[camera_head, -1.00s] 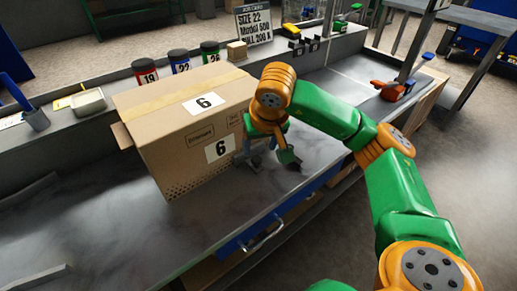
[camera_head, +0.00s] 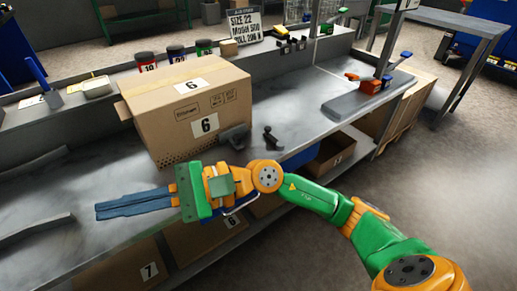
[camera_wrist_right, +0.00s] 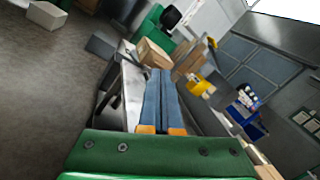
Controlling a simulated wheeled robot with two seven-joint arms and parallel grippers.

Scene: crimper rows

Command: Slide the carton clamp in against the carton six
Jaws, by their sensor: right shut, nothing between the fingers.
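Carton six (camera_head: 158,133), a closed brown box marked 6 on its top and front, stands upright on the grey bench. The carton clamp (camera_head: 236,136) shows as a dark block at the carton's lower right corner, with a dark upright piece (camera_head: 270,139) a little to its right. I cannot tell whether the block touches the carton. My right gripper (camera_head: 98,210) is shut and empty, its blue fingers pointing left in front of the carton and apart from the clamp. The shut fingers also show in the wrist view (camera_wrist_right: 160,72). My left gripper is not in view.
Several numbered jars (camera_head: 146,61) and a sign (camera_head: 245,24) stand on the ledge behind the carton. A red-orange tool (camera_head: 367,84) sits on a grey plate (camera_head: 362,99) to the right. Bench room between the clamp and that plate is clear.

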